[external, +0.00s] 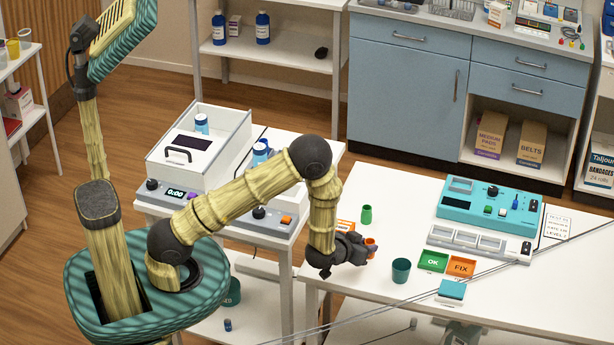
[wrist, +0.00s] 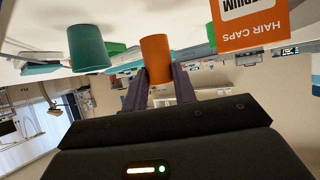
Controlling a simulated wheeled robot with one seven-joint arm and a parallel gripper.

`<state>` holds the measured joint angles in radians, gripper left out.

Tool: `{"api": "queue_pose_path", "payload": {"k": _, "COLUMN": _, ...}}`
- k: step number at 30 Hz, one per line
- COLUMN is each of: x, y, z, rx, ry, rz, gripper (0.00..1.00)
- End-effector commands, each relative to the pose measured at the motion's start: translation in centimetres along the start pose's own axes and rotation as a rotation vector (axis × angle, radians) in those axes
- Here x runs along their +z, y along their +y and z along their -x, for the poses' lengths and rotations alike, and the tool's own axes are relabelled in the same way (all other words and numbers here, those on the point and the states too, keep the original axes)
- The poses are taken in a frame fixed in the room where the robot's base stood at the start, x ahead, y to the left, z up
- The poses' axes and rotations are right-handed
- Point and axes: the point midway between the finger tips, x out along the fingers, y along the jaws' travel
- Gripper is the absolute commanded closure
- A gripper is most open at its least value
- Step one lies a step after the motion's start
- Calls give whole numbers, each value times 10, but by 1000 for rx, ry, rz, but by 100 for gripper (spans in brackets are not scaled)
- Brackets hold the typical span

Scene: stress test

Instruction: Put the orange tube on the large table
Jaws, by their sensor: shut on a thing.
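The orange tube (external: 371,244) is between the fingers of my gripper (external: 362,250), over the left part of the large white table (external: 398,200). In the wrist view the orange tube (wrist: 156,58) stands out from between the two dark fingers (wrist: 160,88), which are shut on it. The wrist picture is upside down, with the white tabletop along its top. The tube's end is close to the tabletop; I cannot tell whether it touches.
Near the gripper are a green tube (external: 366,215), a teal cup (external: 401,270) and an orange hair caps box (wrist: 250,24). Further right are the OK tray (external: 433,261), the FIX tray (external: 461,266), a teal block (external: 452,290) and a teal device (external: 470,205). Thin dark lines cross the table's front.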

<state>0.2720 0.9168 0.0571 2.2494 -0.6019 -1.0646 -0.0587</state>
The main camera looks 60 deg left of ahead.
Motion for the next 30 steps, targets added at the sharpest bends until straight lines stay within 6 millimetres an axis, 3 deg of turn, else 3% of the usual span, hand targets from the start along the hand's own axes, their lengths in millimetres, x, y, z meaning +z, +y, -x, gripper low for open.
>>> {"api": "queue_pose_path", "payload": {"k": 11, "x": 35, "y": 0, "z": -18, "rx": 1, "ry": -2, "rz": -1, "gripper": 94}}
{"api": "queue_pose_path", "payload": {"k": 22, "x": 39, "y": 0, "z": -21, "rx": 1, "ry": 0, "rz": 0, "gripper": 94}}
{"api": "queue_pose_path", "payload": {"k": 23, "x": 38, "y": 0, "z": -20, "rx": 1, "ry": 0, "rz": 0, "gripper": 69}}
{"api": "queue_pose_path", "payload": {"k": 25, "x": 38, "y": 0, "z": -20, "rx": 1, "ry": 0, "rz": 0, "gripper": 55}}
{"api": "queue_pose_path", "payload": {"k": 26, "x": 38, "y": 0, "z": -20, "rx": 1, "ry": 0, "rz": 0, "gripper": 51}}
{"api": "queue_pose_path", "payload": {"k": 30, "x": 38, "y": 0, "z": -20, "rx": 1, "ry": -1, "rz": 0, "gripper": 51}}
